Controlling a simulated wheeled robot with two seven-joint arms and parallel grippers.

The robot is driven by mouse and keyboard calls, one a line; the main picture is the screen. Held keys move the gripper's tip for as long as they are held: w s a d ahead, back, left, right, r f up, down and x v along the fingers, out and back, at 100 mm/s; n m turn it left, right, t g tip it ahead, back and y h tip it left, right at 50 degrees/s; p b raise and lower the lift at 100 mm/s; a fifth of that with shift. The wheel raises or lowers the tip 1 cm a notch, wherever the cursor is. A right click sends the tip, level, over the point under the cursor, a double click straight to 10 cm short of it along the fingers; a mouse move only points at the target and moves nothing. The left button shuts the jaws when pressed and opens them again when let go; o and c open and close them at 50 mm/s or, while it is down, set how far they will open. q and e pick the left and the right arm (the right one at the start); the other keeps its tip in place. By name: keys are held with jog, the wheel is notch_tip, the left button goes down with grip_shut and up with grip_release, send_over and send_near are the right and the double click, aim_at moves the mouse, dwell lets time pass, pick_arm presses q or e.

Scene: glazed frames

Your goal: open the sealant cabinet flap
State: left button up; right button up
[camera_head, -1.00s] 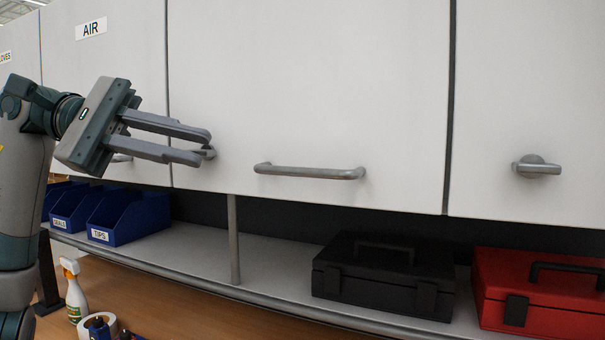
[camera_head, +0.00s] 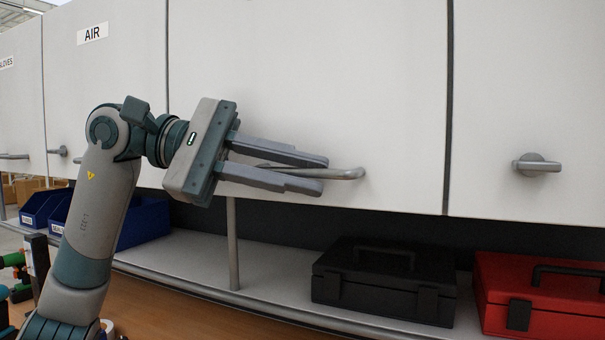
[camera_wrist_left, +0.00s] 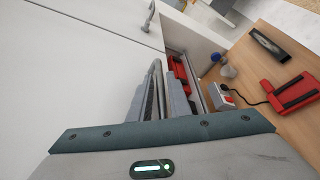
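A white cabinet flap (camera_head: 310,80) fills the middle of the head view and looks closed. No sealant label shows on any flap in view. A grey bar handle (camera_head: 352,174) runs along its lower edge, partly hidden by my fingers. My left gripper (camera_head: 324,174) is at this handle with its fingers apart, one above and one below the bar as seen from the head. In the left wrist view the bar (camera_wrist_left: 157,75) shows between the fingers. I cannot tell whether they touch it. My right gripper is not in view.
A flap labelled AIR (camera_head: 92,32) is to the left; another flap with a knob-like handle (camera_head: 537,165) is to the right. Below, a shelf (camera_head: 275,260) carries a black case (camera_head: 385,280), a red case (camera_head: 540,290) and blue bins (camera_head: 145,225). A thin post (camera_head: 232,245) stands under the flap.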

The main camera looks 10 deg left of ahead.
pick_arm(q)
jog(key=shift+d, duration=0.25)
grip_shut()
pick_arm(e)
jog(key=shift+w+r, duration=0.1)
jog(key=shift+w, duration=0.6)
pick_arm(q)
jog(key=shift+s, duration=0.15)
